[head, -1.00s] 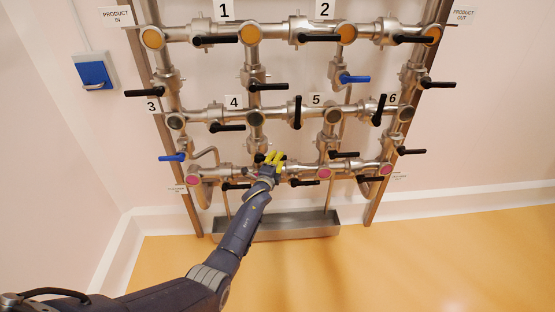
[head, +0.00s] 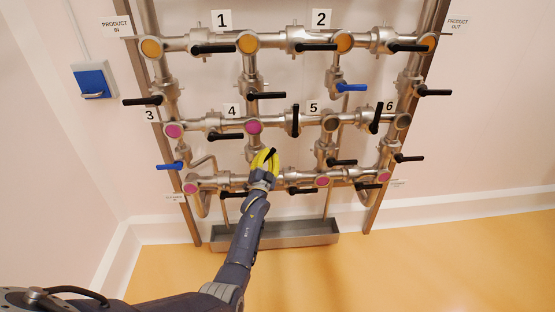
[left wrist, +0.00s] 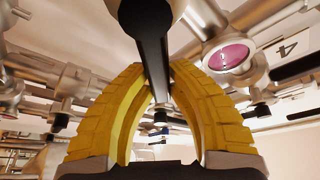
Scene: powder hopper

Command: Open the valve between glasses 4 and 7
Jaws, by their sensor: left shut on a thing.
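The sight glass by label 4 (head: 254,127) is pink. The wrist view also shows it as a pink disc (left wrist: 229,57) beside the label 4. Below it, my left gripper (head: 265,160) with yellow fingers is shut on a black valve handle (left wrist: 150,45). The handle runs between the two fingers in the wrist view, and in the head view it points roughly along the vertical pipe. The gripper hides the valve body and the lower-row glass behind it. My right gripper is not in view.
The glass by label 3 (head: 173,130) is pink. A metal trough (head: 315,240) lies below. The floor in front is clear.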

